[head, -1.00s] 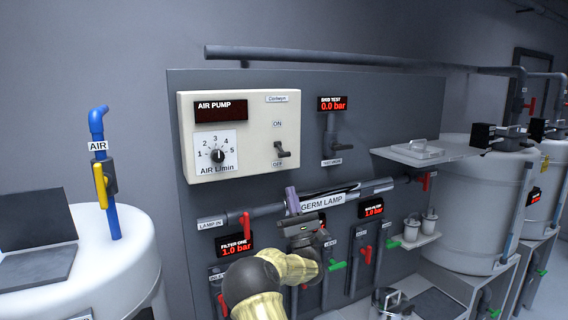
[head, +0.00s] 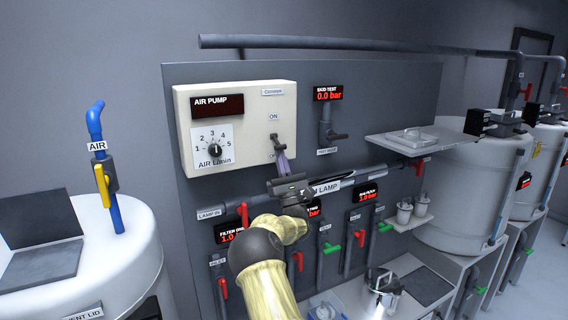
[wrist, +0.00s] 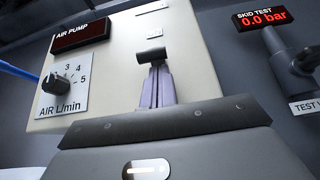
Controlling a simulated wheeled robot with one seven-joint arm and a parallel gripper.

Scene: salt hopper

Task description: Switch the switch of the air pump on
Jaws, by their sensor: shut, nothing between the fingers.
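The air pump box (head: 236,168) is a cream panel on the grey board, with a dark AIR PUMP display (head: 217,105) and a dial (head: 215,150). Its toggle switch (head: 275,138) sits at the right, below the ON label (head: 273,117); it also shows in the wrist view (wrist: 150,57). My gripper (head: 281,158) is shut and empty, its purple fingers (wrist: 156,85) right at the underside of the dark lever. Touching cannot be told for sure. The fingers hide the OFF label and part of the switch, so its exact tilt is unclear.
The GERM LAMP pipe (head: 370,178) runs just below the box, near my gripper. The SKID TEST valve (head: 330,134) stands to the right. Red and green valve handles sit lower on the board. The space before the box's left half is clear.

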